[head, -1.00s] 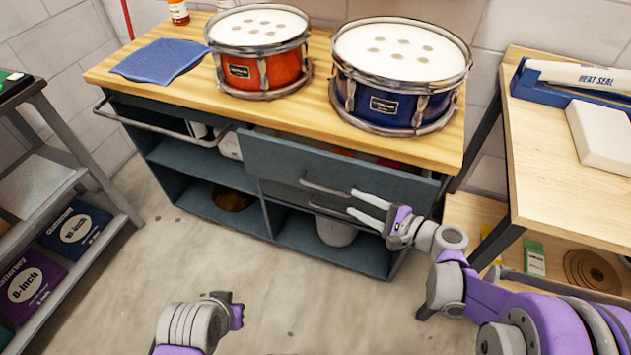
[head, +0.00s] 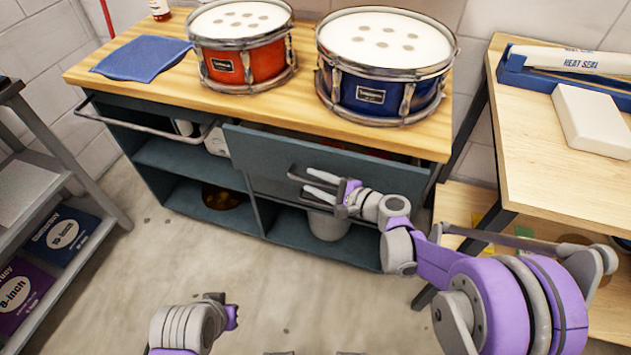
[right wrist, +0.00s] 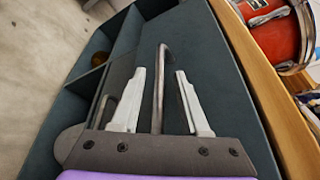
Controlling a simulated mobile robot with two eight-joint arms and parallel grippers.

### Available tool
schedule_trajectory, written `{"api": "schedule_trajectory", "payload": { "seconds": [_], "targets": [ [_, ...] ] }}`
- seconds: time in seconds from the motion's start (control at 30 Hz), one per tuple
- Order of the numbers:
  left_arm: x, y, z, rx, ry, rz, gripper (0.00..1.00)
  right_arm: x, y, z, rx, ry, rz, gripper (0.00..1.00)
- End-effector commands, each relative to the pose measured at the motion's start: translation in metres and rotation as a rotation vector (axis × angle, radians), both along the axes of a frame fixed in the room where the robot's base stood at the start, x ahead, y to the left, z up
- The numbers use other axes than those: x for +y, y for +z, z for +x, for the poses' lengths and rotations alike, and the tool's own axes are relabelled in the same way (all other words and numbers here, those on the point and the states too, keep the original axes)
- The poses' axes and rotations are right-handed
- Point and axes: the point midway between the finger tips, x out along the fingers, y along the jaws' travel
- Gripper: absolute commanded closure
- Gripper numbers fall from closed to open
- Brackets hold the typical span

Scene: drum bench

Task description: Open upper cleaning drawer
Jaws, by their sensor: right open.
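The upper drawer (head: 275,153) of the dark teal bench stands partly out, with its inside showing behind the front. Its bar handle (right wrist: 160,85) runs between the two pale fingers of my right gripper (head: 312,182) in the right wrist view. The right gripper is open around the handle, with a gap on both sides of the bar. A second handle (right wrist: 101,112) lies lower, left of the fingers in the right wrist view. My left gripper (head: 230,315) is low in the head view, away from the bench, its fingers hidden.
A red drum (head: 243,70), a blue drum (head: 350,90) and a blue cloth (head: 142,60) are on the wooden top. A side table (head: 560,160) stands at the right, a shelf rack (head: 60,170) at the left. The floor (head: 150,270) before the bench is clear.

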Motion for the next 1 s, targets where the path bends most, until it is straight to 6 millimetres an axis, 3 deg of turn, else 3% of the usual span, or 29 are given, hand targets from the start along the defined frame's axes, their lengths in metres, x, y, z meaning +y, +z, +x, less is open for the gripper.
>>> {"api": "schedule_trajectory", "payload": {
  "seconds": [0.1, 0.33, 1.0],
  "targets": [
    [0.0000, 0.0001, 0.0000, 0.000, 0.000, 0.000, 1.00, -0.0002, 0.0001, -0.0001, 0.000, 0.000, 0.000, 0.59],
    [0.0000, 0.0001, 0.0000, 0.000, 0.000, 0.000, 1.00, -0.0005, 0.0001, -0.0002, 0.000, 0.000, 0.000, 1.00],
    [0.0000, 0.0000, 0.0000, 0.000, 0.000, 0.000, 1.00, -0.0006, 0.0000, -0.0002, -0.001, -0.001, -0.001, 1.00]
  ]
}}
